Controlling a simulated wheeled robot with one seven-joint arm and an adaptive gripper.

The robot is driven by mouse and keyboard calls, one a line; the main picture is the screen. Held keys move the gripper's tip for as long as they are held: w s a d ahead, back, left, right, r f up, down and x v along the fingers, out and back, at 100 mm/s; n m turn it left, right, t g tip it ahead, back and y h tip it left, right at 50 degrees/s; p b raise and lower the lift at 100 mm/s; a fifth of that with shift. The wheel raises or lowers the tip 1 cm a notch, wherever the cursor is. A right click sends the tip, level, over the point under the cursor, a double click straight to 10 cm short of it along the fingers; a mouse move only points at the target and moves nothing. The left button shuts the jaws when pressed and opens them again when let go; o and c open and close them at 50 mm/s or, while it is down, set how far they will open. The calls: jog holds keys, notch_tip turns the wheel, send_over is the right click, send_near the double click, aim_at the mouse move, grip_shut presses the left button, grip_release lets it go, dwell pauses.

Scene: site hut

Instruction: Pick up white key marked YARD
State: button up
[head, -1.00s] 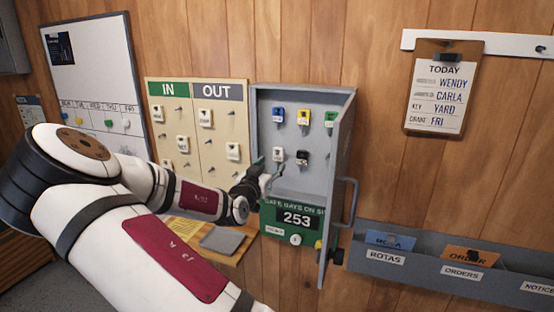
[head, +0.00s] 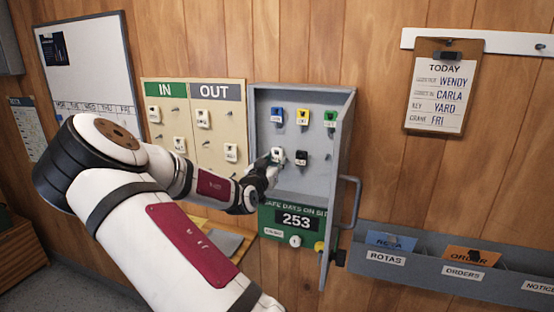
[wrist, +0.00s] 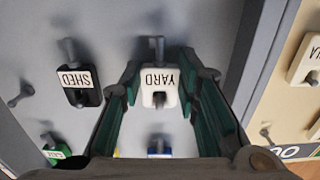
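The white key marked YARD (head: 278,153) hangs on a hook in the lower row of the open grey key cabinet (head: 343,130). In the wrist view the YARD key (wrist: 159,88) appears upside down, between the green-padded fingers. My gripper (head: 272,162) reaches into the cabinet at this key. In the wrist view my gripper (wrist: 160,68) looks open, with one finger on each side of the key; whether either pad touches it is hard to tell. The black key marked SHED (wrist: 75,84) hangs beside it, outside the fingers.
Blue (head: 277,116), yellow (head: 303,117) and green (head: 330,119) keys hang in the row above. The cabinet door (head: 336,220) stands open at right. An IN/OUT board (head: 217,125) with tags is at left. A clipboard (head: 443,88) lists key YARD.

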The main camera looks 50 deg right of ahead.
jog(key=shift+r, duration=0.3)
dwell(0.6)
jog(key=shift+p+v, duration=0.8)
jog(key=shift+v, duration=2.7)
